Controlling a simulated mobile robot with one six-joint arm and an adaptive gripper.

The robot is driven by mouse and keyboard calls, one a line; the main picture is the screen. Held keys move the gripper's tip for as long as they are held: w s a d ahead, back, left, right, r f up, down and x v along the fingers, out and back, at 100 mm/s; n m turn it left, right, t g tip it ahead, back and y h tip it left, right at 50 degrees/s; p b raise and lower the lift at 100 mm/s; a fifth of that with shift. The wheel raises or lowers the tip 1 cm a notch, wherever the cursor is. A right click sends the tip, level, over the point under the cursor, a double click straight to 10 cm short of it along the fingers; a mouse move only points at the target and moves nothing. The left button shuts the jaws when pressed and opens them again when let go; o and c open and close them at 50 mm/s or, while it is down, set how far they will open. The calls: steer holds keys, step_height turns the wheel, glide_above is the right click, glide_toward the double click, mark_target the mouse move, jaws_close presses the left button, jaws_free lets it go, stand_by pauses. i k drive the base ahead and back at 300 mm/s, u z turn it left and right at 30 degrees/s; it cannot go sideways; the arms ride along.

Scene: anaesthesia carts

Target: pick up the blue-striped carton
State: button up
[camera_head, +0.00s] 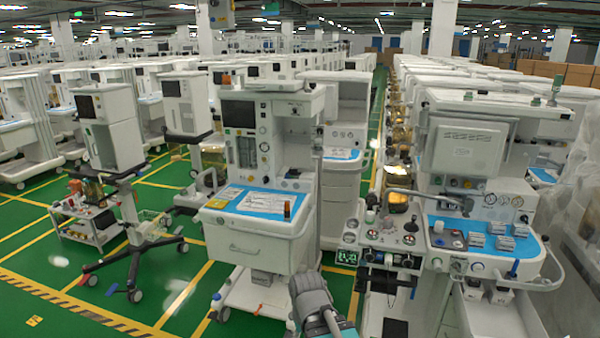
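I cannot make out a carton with clear blue stripes. Several small grey-white boxes (498,229) sit on the blue top (455,226) of the right cart, too small to read their markings. Small white boxes (501,295) also show below that top, under its front edge. A grey part of my arm rises at the bottom middle, in front of the left cart (262,248). My gripper's fingers do not show.
The left cart's blue top (233,206) bears white papers and a small orange-and-black vial (287,210). A wheeled stand (125,205) and low trolley (93,226) are at left. Carts crowd the back.

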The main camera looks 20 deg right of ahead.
mark_target(518, 230)
steer(key=z, duration=0.25)
steer(key=i, duration=0.6)
steer(key=z, duration=0.9)
steer(key=i, duration=0.85)
steer(key=z, duration=0.45)
steer(key=k, duration=0.9)
steer(key=z, duration=0.15)
steer(key=i, duration=0.3)
